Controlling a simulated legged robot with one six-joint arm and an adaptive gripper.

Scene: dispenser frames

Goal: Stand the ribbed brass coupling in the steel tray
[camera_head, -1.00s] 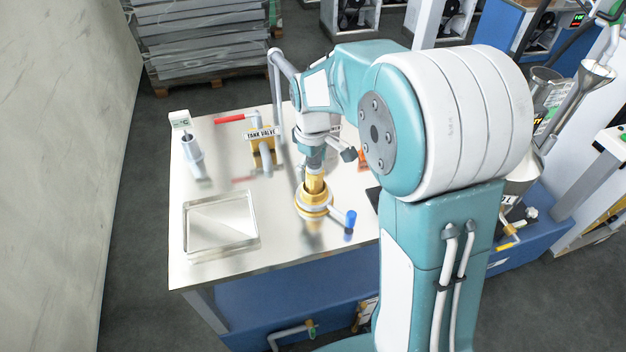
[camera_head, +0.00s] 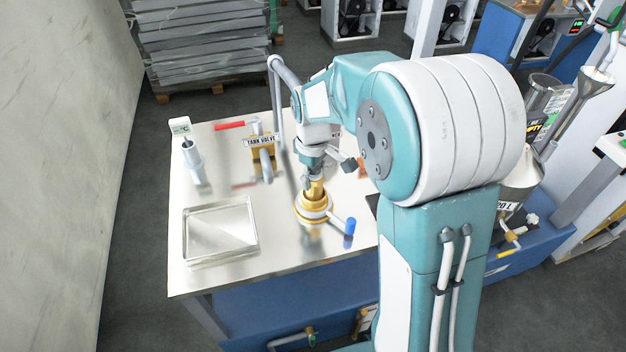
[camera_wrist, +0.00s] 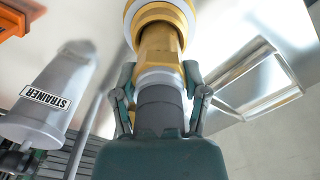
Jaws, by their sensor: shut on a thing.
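The brass coupling (camera_head: 316,188) is upright in the head view, in the grip of my gripper (camera_head: 315,178). In the wrist view my gripper (camera_wrist: 160,74) has its fingers closed on both sides of the gold coupling (camera_wrist: 159,45). The coupling's far end meets a wider brass and white ringed fitting (camera_wrist: 160,12), which also shows on the table in the head view (camera_head: 312,212). I cannot tell whether the coupling is seated in the fitting or just above it. The square steel tray (camera_head: 187,240) lies empty to the left; its rim shows in the wrist view (camera_wrist: 240,70).
A blue-handled lever (camera_head: 349,226) stands right of the fitting. A valve labelled TANK VALVE (camera_head: 262,142) and a grey upright post (camera_head: 193,162) stand behind. A grey STRAINER cylinder (camera_wrist: 45,98) is at left in the wrist view. Tabletop between fitting and tray is clear.

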